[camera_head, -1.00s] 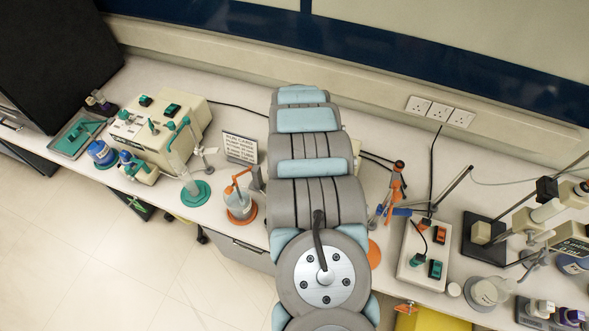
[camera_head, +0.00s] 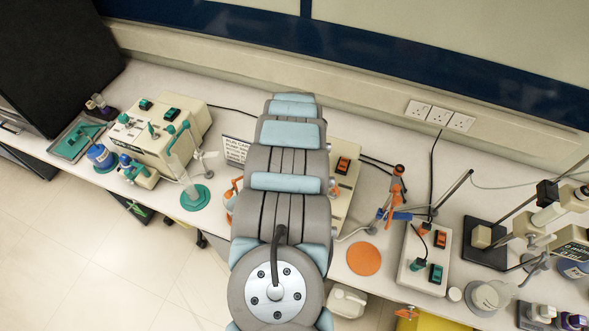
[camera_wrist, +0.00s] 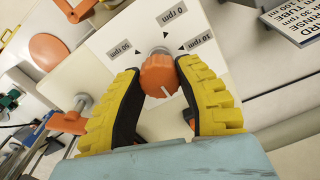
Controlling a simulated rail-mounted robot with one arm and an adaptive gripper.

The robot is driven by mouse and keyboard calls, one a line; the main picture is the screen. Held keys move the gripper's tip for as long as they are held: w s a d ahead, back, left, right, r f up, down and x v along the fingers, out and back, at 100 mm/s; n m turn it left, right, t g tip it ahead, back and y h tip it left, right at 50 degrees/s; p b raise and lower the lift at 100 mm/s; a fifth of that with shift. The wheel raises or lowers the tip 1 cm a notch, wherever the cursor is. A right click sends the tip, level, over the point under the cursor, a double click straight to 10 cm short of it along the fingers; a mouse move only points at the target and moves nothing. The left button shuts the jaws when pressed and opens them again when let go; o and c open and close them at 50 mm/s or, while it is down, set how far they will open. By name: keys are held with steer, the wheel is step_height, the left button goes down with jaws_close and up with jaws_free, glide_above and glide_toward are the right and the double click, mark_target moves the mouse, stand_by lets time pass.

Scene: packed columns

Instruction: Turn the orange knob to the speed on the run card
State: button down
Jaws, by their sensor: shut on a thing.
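The orange knob (camera_wrist: 158,75) sits on the cream pump panel (camera_wrist: 205,62) in the wrist view. A pale line on the knob points down and slightly right in the picture, away from the labels.
In the head view, the cream pump (camera_head: 347,190) is partly behind my arm. An orange disc (camera_head: 363,258) lies to its right, beside a clamp stand and a switch box (camera_head: 425,258). A green-trimmed pump (camera_head: 160,125) and a cylinder on a green base (camera_head: 195,197) are left.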

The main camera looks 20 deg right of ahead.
steer(key=shift+f+m+p, duration=0.1)
steer(key=shift+m+p, duration=0.35)
steer(key=shift+m, duration=1.85)
steer(key=c, duration=0.6)
jaws_free()
steer(key=shift+a, duration=0.1)
steer(key=shift+r, duration=6.05)
